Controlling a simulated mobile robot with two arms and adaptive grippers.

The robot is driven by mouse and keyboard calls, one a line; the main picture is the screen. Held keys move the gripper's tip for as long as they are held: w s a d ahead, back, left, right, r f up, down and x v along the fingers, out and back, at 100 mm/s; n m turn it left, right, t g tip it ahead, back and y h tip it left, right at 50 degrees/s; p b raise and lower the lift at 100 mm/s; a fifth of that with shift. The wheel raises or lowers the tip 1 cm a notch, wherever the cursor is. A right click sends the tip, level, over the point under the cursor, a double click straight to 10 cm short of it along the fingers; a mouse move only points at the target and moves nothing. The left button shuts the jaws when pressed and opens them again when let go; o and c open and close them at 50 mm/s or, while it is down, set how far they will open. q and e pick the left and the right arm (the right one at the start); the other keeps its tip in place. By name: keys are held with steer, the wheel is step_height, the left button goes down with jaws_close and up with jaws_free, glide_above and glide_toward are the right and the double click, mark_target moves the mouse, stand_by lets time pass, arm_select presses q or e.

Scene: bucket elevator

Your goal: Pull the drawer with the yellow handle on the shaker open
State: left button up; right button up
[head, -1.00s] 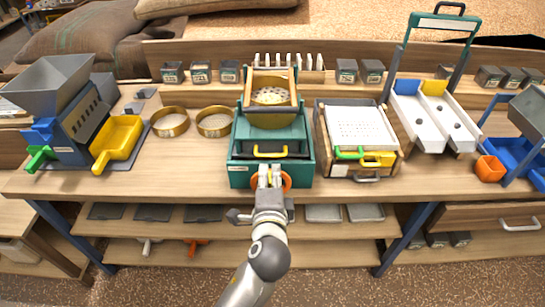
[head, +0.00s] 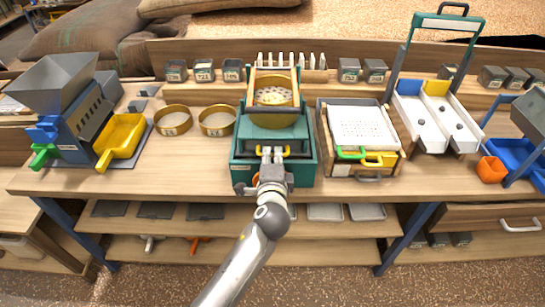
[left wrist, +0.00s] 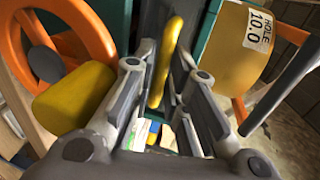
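The green shaker (head: 305,170) stands on the bench with a gold sieve (head: 275,118) in its upper part. The yellow handle (head: 287,151) is on the shaker's front; my fingers hide its middle. My left gripper (head: 272,153) is in front of it, with its fingers apart. In the left wrist view, the yellow handle (left wrist: 168,50) lies between the open fingers (left wrist: 165,85); I cannot tell whether they touch it. The drawer looks closed, though my gripper partly covers it. My right gripper is not in view.
An orange wheel (left wrist: 65,50) is close beside the left gripper. Two brass sieves (head: 173,121) and a hopper machine (head: 72,105) with a yellow scoop are to the left. Shelves lie below the bench.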

arm_select(q)
jaws_close()
steer(key=shift+s, duration=0.1)
